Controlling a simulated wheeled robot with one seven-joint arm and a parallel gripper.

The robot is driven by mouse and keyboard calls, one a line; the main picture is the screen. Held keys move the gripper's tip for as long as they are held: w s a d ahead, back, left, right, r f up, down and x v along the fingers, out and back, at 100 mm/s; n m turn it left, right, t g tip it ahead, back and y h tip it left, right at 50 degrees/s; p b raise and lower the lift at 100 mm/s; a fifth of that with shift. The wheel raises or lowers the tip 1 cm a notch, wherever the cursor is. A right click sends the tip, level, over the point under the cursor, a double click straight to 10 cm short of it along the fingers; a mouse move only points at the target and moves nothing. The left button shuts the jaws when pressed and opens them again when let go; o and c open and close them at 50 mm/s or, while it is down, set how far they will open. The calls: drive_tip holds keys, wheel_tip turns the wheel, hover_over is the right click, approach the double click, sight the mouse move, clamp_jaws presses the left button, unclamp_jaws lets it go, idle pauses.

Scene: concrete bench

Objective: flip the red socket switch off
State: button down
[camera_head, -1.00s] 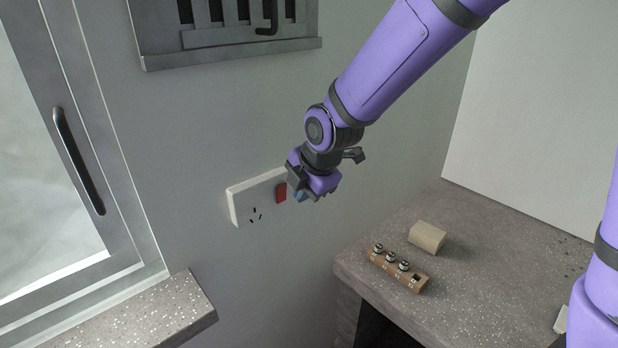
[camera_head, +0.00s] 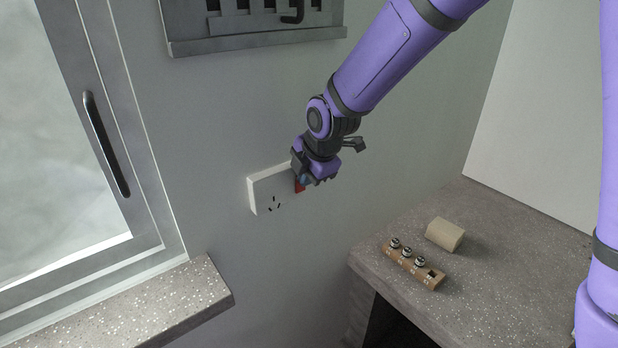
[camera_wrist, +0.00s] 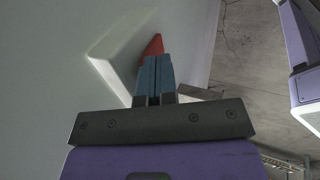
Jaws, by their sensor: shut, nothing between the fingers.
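The white socket plate (camera_head: 264,190) is fixed to the grey wall, with dark pin holes on its face. The red switch (camera_head: 299,186) is at its right end, partly covered by my gripper. My gripper (camera_head: 305,180) is shut and empty, with its tips at the switch. In the wrist view the blue fingertips (camera_wrist: 154,75) lie side by side, and the red switch (camera_wrist: 153,46) shows just beyond them beside the white plate (camera_wrist: 118,52). I cannot tell whether the tips touch the switch, nor clearly which way its rocker is tilted.
A speckled bench (camera_head: 500,235) at the right holds a wooden block with several metal pieces (camera_head: 413,263) and a plain pale block (camera_head: 445,233). A window (camera_head: 60,150) with a ledge (camera_head: 180,300) is at the left. A wall rack (camera_head: 255,42) hangs above the socket.

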drive_tip(key=shift+w+r, duration=0.15)
drive_tip(key=shift+r, duration=0.05)
drive_tip(key=shift+r, duration=0.65)
idle(0.3)
